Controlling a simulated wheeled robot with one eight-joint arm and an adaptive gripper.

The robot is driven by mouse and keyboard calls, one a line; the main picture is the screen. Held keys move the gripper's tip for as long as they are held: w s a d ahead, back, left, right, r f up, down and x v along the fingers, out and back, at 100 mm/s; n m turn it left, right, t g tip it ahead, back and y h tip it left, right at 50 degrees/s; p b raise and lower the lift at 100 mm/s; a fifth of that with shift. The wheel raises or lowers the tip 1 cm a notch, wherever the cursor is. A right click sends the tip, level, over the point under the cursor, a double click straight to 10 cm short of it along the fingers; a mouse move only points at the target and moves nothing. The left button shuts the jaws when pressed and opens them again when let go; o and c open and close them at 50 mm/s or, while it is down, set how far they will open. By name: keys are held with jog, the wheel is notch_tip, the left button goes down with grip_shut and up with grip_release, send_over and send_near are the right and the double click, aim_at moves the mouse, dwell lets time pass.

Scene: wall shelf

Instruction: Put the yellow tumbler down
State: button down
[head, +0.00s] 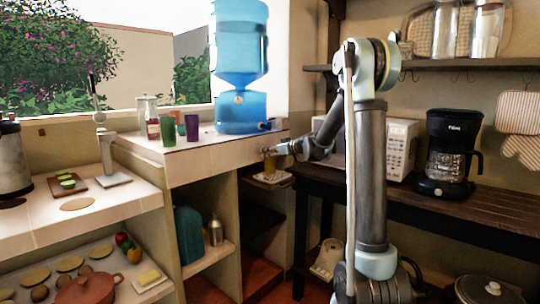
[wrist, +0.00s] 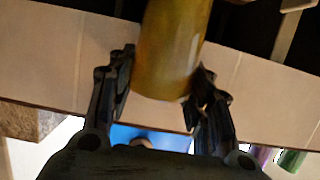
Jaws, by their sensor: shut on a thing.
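The yellow tumbler (wrist: 172,50) is between the two fingers of my gripper (wrist: 163,72) in the wrist view, with a finger against each side. Its upper part in that picture runs out of frame. In the head view the tumbler (head: 270,162) is small, at the tip of my gripper (head: 274,150), in front of the tiled counter's right end. It appears just above or on a small light tray (head: 272,177) on a low shelf. I cannot tell whether it touches the tray.
A green tumbler (head: 168,131) and a purple tumbler (head: 192,128) stand on the tiled counter (head: 215,152) beside a blue water dispenser (head: 240,70). A dark wooden table (head: 480,212) on the right bears a coffee maker (head: 450,150) and a white microwave (head: 402,145).

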jog(key=c, duration=0.8)
grip_release()
jog(key=shift+s, duration=0.1)
jog(key=v, duration=1.2)
jog(key=s+d+f+m+g+h, duration=0.2)
jog(key=s+d+f, duration=0.4)
jog(key=s, duration=0.9)
jog(key=s+d+f+m+g+h, duration=0.2)
jog(key=s+d+f+m+h, duration=0.3)
jog(key=s+f, duration=0.4)
jog(key=s+d+f+m+g+h, duration=0.2)
jog(key=s+d+f, duration=0.5)
jog(key=s, duration=1.4)
jog(key=shift+s+d+f+m+g+h, duration=0.2)
jog(key=shift+m+h, duration=0.15)
jog(key=shift+h, duration=0.3)
jog(key=shift+s+d+f+m+g+h, duration=0.1)
jog(key=shift+s+d+m+g+h, duration=0.2)
jog(key=shift+h, duration=0.35)
jog(key=shift+w+a, duration=0.15)
